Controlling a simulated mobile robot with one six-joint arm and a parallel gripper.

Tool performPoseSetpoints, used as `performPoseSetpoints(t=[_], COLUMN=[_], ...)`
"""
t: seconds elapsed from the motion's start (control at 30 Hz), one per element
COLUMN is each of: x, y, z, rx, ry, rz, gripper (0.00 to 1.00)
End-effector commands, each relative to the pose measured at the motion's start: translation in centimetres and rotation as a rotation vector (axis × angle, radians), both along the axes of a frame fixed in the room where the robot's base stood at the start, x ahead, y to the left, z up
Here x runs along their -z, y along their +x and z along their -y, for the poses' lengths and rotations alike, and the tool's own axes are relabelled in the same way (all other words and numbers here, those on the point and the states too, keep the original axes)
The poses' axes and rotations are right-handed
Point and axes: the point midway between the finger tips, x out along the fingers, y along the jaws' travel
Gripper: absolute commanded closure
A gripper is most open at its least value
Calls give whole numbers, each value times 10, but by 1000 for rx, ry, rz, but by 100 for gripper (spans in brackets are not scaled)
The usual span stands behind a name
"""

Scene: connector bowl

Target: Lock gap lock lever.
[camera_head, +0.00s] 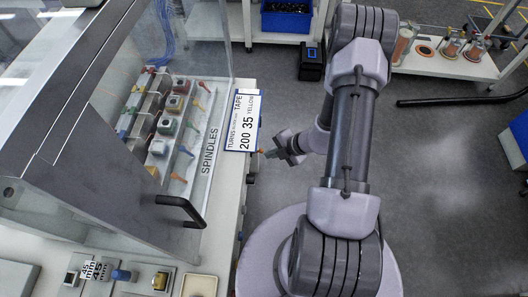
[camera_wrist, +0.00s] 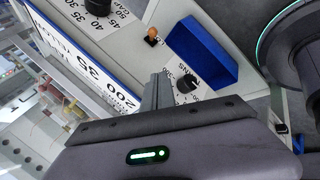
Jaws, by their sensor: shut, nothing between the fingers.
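A small lever with an orange ball end (camera_wrist: 152,38) stands out from the white front panel in the wrist view; I take it to be the gap lock lever. Its orange tip also shows small in the head view (camera_head: 261,152), at the machine's edge beside the sign. My gripper (camera_wrist: 160,80) is shut and empty, its fingers pointing toward the panel, below the orange ball in the picture. They look apart from the ball. In the head view my gripper (camera_head: 272,154) is just right of the orange tip. The lever's exact position is too small to tell.
A blue block (camera_wrist: 203,52) and a black knob (camera_wrist: 187,84) sit on the panel right of my fingers. Another black knob (camera_wrist: 98,6) is at upper left. The TURNS/TAPE sign (camera_head: 243,120) stands close by. A black handle (camera_head: 182,209) projects from the machine cover.

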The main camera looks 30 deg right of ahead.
Motion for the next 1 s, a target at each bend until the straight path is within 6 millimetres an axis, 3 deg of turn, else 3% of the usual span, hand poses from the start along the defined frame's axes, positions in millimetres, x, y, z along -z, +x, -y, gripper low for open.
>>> performPoseSetpoints(t=[0.47, 0.7, 1.0], x=[82, 90, 90], y=[48, 62, 64], z=[-33, -6, -2], rx=[-5, -3, -4], ry=[-2, -2, -1], rz=[2, 2, 1], gripper=[100, 100, 100])
